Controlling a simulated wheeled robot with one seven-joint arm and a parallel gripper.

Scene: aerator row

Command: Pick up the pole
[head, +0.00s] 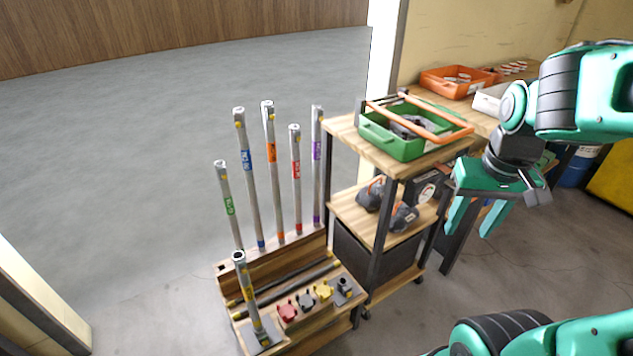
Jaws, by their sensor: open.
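Several grey poles stand upright in a wooden rack (300,262) left of centre. In the back row are a green-labelled pole (232,222), a blue-labelled pole (250,190), an orange-labelled pole (275,185), a red-labelled pole (296,185) and a purple-labelled pole (316,175). A shorter-looking pole with a yellow label (250,300) stands alone at the rack's front left, slightly tilted in the picture. My gripper (469,232) is at the right with its fingers pointing down, open and empty. It is well apart from all the poles, with a shelf cart between.
The wooden shelf cart (345,128) holds a green crate (392,147) on top. The rack's front carries red (288,311) and yellow (324,292) knobs. An orange bin (445,84) sits on a bench behind. The grey floor behind and left of the rack is clear.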

